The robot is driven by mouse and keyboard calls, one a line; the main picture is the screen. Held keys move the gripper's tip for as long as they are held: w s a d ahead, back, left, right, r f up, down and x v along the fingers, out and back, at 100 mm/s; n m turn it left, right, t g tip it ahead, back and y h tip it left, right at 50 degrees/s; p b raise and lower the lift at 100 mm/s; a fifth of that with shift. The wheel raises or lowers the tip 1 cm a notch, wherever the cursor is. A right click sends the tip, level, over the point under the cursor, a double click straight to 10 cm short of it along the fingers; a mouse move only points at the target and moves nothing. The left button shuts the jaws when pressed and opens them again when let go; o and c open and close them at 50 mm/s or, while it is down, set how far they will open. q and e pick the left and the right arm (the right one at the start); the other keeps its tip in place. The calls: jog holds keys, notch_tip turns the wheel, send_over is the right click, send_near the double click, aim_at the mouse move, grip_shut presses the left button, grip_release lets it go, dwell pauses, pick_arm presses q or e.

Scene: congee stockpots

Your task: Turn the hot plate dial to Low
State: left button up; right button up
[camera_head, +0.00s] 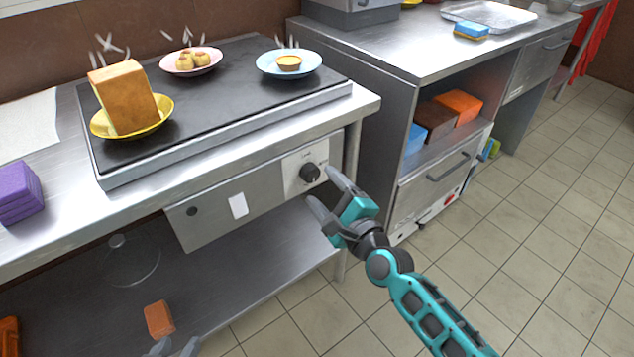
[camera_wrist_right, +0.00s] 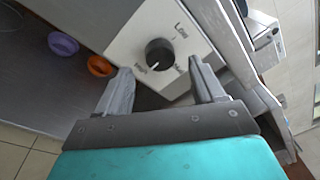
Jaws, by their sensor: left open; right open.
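The black hot plate dial (camera_head: 309,173) sits on a pale panel (camera_head: 294,181) at the right end of the hot plate's front. In the right wrist view the dial (camera_wrist_right: 159,52) has a white mark on its lower side, away from the "Low" label (camera_wrist_right: 181,30) above it. Other labels beside the dial are blurred. My right gripper (camera_head: 323,186) is open and empty just in front of the dial. In the wrist view its fingertips (camera_wrist_right: 159,72) are spread either side of the dial's lower edge; contact is unclear. My left gripper (camera_head: 172,348) shows only its fingertips, open, at the bottom edge.
The black hot plate top (camera_head: 215,100) holds a yellow plate (camera_head: 101,126) with bread, a pink plate (camera_head: 213,67) and a blue plate (camera_head: 263,66). A purple block (camera_head: 18,193) lies left. A steel cabinet (camera_head: 365,85) stands right. Tiled floor (camera_head: 530,230) is free at right.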

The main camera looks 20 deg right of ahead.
aim_at(313, 176)
jog(key=shift+x, duration=1.25)
jog(key=shift+w+a, duration=0.1)
jog(key=shift+w, duration=0.45)
jog(key=shift+c, duration=0.4)
jog(key=c, duration=1)
